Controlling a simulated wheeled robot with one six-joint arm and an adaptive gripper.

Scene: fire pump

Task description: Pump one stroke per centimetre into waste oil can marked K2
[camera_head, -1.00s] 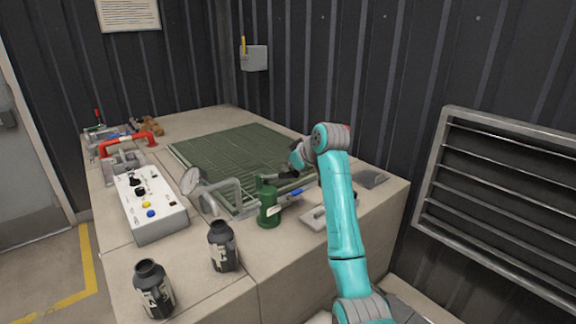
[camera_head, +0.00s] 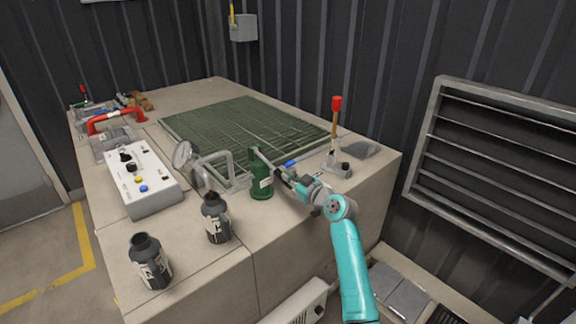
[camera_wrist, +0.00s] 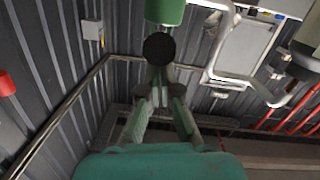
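A green hand pump (camera_head: 261,182) stands upright near the bench's front edge, with a thin lever slanting down to the right. My gripper (camera_head: 284,176) is at the lever's lower end. In the wrist view a dark round knob (camera_wrist: 158,48) covers the fingertips of my gripper (camera_wrist: 159,80), and the green pump body (camera_wrist: 165,12) is beyond it. The fingers are close together; whether they grip the knob is hidden. Two black cans with pale labels stand left of the pump: one nearer it (camera_head: 215,218), one at the front left (camera_head: 151,262). Their markings are not clearly legible.
A pressure gauge (camera_head: 183,154) and grey pipe (camera_head: 213,160) stand beside the pump. A white control box (camera_head: 140,178) is to the left. A red-topped lever (camera_head: 336,120) rises at the right. A green grating (camera_head: 235,125) covers the middle of the bench.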

